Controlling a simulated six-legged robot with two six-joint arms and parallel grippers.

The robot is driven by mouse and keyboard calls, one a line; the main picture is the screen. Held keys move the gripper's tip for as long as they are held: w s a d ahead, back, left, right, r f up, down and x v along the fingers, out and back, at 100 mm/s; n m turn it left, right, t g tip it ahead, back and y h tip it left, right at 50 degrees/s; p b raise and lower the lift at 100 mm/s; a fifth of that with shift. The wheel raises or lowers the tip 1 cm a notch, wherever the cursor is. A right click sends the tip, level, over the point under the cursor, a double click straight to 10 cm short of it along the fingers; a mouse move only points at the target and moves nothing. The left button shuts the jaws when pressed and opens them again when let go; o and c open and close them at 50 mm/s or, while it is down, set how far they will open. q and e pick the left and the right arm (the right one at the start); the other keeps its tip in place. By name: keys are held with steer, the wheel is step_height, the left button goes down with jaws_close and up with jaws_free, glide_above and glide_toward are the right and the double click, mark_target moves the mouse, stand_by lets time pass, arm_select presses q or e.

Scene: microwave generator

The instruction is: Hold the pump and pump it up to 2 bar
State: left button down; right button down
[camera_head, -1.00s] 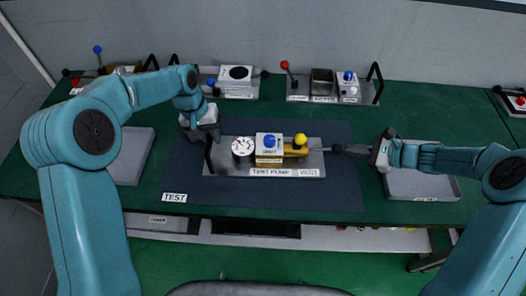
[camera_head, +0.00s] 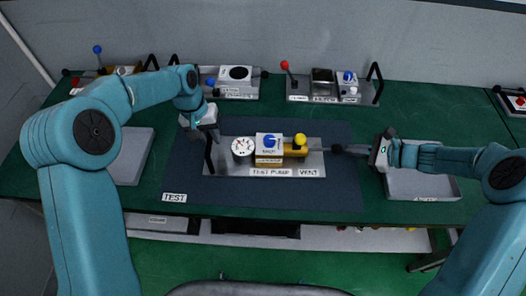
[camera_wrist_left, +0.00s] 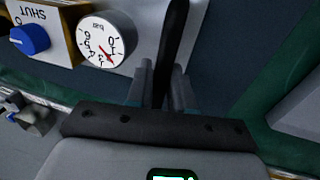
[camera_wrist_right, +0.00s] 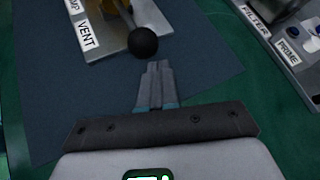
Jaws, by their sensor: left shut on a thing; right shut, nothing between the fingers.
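The blue knob (camera_wrist_left: 32,39) sits by a label reading SHUT. My right gripper (camera_wrist_right: 157,70) is shut and empty, just beside the black ball knob (camera_wrist_right: 142,42) at the pump's right end; contact is unclear.
The pump lies on a dark mat (camera_head: 240,197) marked TEST. Grey trays stand left (camera_head: 131,158) and right (camera_head: 420,184) of the mat. More units, including one with a red-tipped lever (camera_head: 285,66), stand along the back of the green table.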

steer(key=shift+d+r, duration=0.8)
steer(key=shift+r, duration=0.2)
steer(key=shift+d+r, duration=0.75)
steer(key=shift+r, duration=0.25)
steer(key=v, duration=1.2)
arm_select(q)
steer(key=c, duration=0.9)
jaws_free()
steer(key=shift+w, duration=0.1)
arm_select(e)
steer(key=shift+w, duration=0.1)
